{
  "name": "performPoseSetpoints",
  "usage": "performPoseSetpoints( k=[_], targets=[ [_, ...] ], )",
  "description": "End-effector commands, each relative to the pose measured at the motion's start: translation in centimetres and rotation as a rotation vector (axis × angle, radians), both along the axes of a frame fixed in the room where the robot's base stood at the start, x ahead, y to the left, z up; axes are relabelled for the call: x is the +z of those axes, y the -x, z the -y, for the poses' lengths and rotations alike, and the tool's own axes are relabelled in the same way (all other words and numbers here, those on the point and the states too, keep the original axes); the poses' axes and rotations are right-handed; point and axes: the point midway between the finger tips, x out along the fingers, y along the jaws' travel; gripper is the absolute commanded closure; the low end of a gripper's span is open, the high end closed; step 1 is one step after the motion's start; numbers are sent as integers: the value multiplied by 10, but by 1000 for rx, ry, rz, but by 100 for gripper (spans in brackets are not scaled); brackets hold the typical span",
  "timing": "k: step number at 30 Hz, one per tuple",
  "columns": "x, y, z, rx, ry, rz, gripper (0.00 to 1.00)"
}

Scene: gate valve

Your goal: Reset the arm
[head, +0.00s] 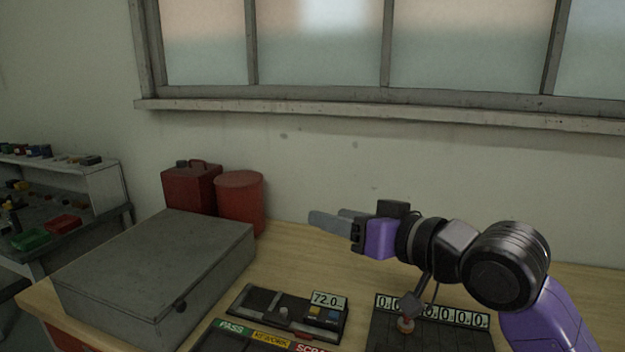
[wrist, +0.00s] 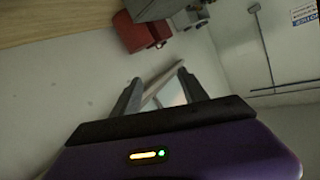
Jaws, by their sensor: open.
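My gripper (head: 335,220) is at the end of my purple and black arm, on the right side of the head view. It points left, above the wooden workbench (head: 275,262), and holds nothing. In the wrist view its two grey fingers (wrist: 155,95) stand apart with a gap between them. No gate valve can be made out in either view.
A grey metal case (head: 160,265) lies on the bench at left. A red can (head: 190,187) and a red canister (head: 240,195) stand behind it. A device reading 72.0 (head: 290,314), a PASS/REWORK/SCRAP tray (head: 270,338) and a dark counter board (head: 410,335) are in front.

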Motion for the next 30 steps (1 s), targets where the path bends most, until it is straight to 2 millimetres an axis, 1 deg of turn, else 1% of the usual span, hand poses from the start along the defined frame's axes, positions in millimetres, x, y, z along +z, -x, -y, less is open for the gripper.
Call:
performPoseSetpoints(
  k=[2,4,7,10,13,17,20,24,26,29,30],
  targets=[
    [6,4,0,-29,-99,74,49],
    [11,8,6,-67,-170,138,49],
    [13,16,18,-132,-259,216,49],
    [8,27,34,-208,-329,280,49],
    [-4,41,52,-294,-380,331,49],
    [-26,63,76,-409,-417,380,49],
    [-48,85,93,-497,-422,404,49],
    [-80,120,115,-613,-397,425,49],
    [-95,137,123,-658,-377,426,49],
    [-119,168,133,-723,-328,425,49],
    [-128,181,137,-746,-307,423,49]
  ],
)
